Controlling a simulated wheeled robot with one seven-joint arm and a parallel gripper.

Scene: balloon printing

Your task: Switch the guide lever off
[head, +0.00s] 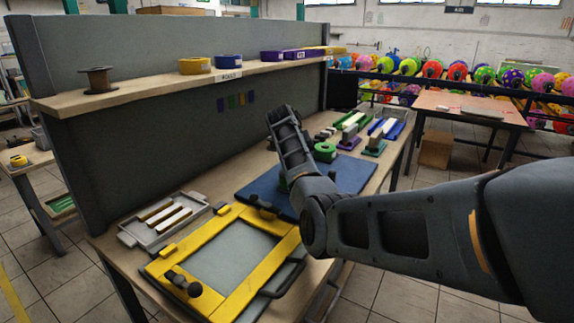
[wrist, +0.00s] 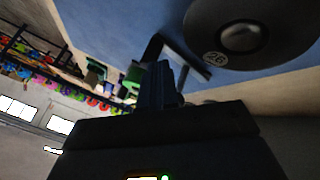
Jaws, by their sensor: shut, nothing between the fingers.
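No guide lever can be made out for certain in either view. In the wrist view my gripper (wrist: 160,84) is shut and empty, its dark fingers together. A dark round disc (wrist: 215,22) with a domed centre and a small label reading 26 is close beside it, over a blue surface (wrist: 120,20). I cannot tell whether the fingers touch anything. In the head view my arm stands over the blue board (head: 350,172), and its links hide the gripper and part of the board. A green round piece (head: 325,152) shows beside the arm.
A yellow-framed screen (head: 180,257) with dark knobs lies at the front of the workbench. A grey tray (head: 141,227) with bars is left of it. Stamps and coloured blocks (head: 375,145) stand at the back right. A grey panel (head: 120,150) with a shelf (head: 140,86) runs along the left.

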